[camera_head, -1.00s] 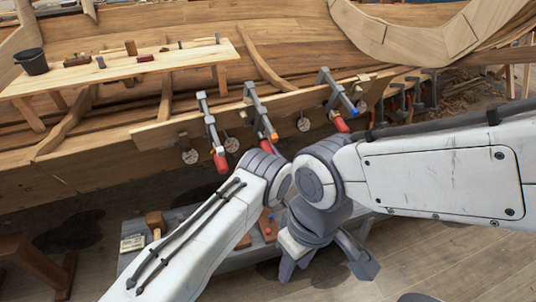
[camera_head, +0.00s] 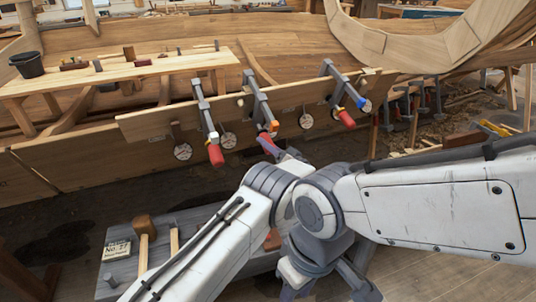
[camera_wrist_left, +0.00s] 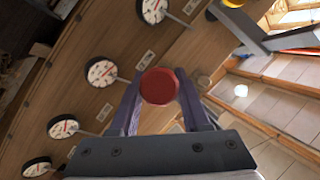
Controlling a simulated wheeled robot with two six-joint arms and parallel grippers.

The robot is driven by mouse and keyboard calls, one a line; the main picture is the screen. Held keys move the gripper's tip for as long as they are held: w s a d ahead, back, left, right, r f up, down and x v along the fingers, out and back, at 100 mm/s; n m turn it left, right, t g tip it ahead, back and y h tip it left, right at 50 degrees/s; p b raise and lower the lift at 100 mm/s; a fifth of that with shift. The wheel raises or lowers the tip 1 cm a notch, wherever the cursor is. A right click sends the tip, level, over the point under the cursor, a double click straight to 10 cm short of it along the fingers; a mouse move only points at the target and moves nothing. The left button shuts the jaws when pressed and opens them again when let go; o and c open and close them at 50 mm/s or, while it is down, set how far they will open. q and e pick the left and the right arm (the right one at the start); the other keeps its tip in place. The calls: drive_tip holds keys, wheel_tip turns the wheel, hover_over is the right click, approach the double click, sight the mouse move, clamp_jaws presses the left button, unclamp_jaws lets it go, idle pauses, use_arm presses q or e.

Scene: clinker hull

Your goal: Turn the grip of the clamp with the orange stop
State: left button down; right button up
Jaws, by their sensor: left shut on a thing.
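Three clamps grip a plank on the hull in the head view. The middle clamp (camera_head: 258,98) carries the orange stop (camera_head: 271,127) at its lower end. My left gripper (camera_head: 280,149) is at that end, its fingers just below the stop. In the left wrist view its red grip (camera_wrist_left: 159,87) sits between the fingertips, seen end-on, and my left gripper (camera_wrist_left: 158,100) is shut on it. The left clamp (camera_head: 205,115) and right clamp (camera_head: 341,84) have red grips hanging free. My right gripper (camera_head: 325,286) is open and empty, low in the picture.
Round dials (camera_head: 228,141) hang along the plank (camera_head: 150,125) between the clamps. A low grey bench (camera_head: 190,222) with mallets stands below. A plank table (camera_head: 130,73) with a black bucket (camera_head: 28,65) is at the upper left.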

use_arm(q)
drive_tip(key=m+y+b, duration=0.2)
drive_tip(key=b, duration=0.1)
drive_tip(key=shift+f, duration=0.3)
drive_tip(key=shift+r+m+y+b, duration=0.15)
drive_tip(key=shift+m+y+b, duration=0.15)
drive_tip(key=shift+m+b, duration=0.55)
drive_tip(key=shift+r, duration=0.1)
drive_tip(key=shift+c, duration=1.9)
unclamp_jaws()
